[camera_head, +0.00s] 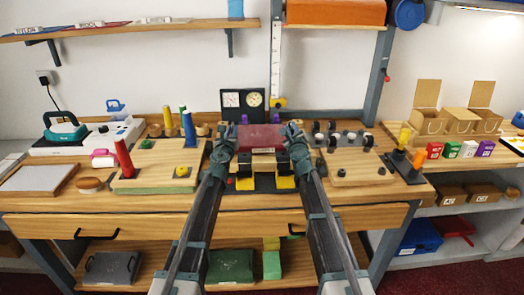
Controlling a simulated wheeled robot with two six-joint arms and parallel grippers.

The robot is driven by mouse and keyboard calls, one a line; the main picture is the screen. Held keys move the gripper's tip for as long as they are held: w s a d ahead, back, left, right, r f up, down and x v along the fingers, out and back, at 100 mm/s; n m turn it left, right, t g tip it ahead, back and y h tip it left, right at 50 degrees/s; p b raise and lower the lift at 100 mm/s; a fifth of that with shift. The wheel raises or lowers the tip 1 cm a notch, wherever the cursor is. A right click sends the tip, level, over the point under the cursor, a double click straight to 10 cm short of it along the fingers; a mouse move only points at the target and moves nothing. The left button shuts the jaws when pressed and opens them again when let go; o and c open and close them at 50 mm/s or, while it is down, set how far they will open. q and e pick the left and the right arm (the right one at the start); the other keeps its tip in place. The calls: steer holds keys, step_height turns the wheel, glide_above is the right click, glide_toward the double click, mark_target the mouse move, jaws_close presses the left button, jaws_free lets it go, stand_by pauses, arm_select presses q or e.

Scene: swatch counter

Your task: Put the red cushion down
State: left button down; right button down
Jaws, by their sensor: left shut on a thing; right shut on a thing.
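A dark red cushion (260,137) is in the middle of the counter (250,200), in front of the two-dial gauge box. My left gripper (234,136) is shut on its left end and my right gripper (287,136) is shut on its right end. The cushion looks level between them. Below and in front of it is a dark fixture with yellow blocks (286,183), partly hidden by my arms. I cannot tell whether the cushion touches what is beneath it.
A gauge box (243,101) stands just behind. To the left is a wooden board (150,184) with red and blue cones (124,158). To the right is a board (352,176) with dark-wheeled pieces. Small coloured boxes (451,150) stand far right.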

arm_select(q)
steer(key=shift+a+f, duration=0.4)
steer(key=shift+f, duration=0.1)
arm_select(e)
steer(key=shift+d+f, duration=0.4)
steer(key=shift+f, duration=0.05)
arm_select(q)
steer(key=c, duration=1)
jaws_free()
steer(key=shift+r, duration=0.1)
arm_select(e)
steer(key=c, duration=0.9)
jaws_free()
steer(key=shift+r, duration=0.1)
arm_select(q)
steer(key=shift+o, duration=0.8)
steer(key=shift+d, duration=0.1)
arm_select(e)
steer(key=shift+o, duration=0.7)
arm_select(q)
steer(key=shift+d, duration=0.1)
arm_select(e)
steer(key=shift+a, duration=0.2)
